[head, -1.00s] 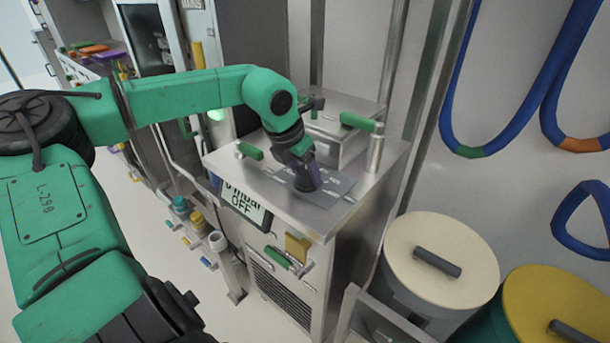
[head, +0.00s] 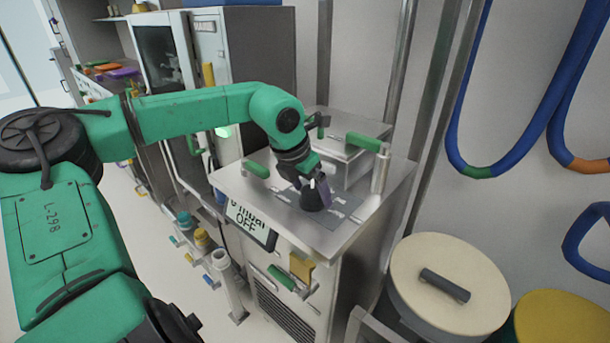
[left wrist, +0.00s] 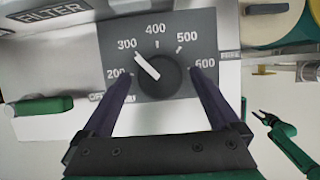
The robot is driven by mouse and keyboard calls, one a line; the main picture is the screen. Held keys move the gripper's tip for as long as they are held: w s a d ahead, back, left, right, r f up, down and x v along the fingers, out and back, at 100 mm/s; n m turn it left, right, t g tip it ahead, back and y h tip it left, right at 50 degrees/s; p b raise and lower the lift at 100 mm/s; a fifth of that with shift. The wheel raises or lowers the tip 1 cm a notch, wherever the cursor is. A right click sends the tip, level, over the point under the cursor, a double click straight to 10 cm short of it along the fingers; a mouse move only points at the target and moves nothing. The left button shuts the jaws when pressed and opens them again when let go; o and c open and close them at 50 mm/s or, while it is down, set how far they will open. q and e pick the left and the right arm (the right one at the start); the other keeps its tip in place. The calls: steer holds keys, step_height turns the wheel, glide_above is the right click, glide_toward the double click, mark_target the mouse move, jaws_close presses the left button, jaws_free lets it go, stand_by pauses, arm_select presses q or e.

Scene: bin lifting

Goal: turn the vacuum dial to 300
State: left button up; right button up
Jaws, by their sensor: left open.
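The vacuum dial is a black round knob with a white pointer on a dark scale plate, seen in the left wrist view (left wrist: 158,80). Its pointer is aimed at the 300 mark, with 200 to 600 printed around it. In the head view the dial (head: 311,202) sits on top of the steel cabinet (head: 235,183). My left gripper (left wrist: 160,76) is open, with its purple fingers on either side of the knob and visible gaps between. My right gripper (left wrist: 265,117) is small at the right of the left wrist view, its fingers apparently spread.
A display (head: 250,222) on the cabinet front reads mbar OFF. A metal box (head: 340,155) and green-handled valves (head: 362,141) stand behind the dial. A cream-lidded drum (head: 450,270) and a yellow-lidded drum (head: 555,315) stand at the right.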

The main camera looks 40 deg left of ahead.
arm_select(q)
steer(key=v, duration=1.4)
steer(key=shift+s+f, duration=0.1)
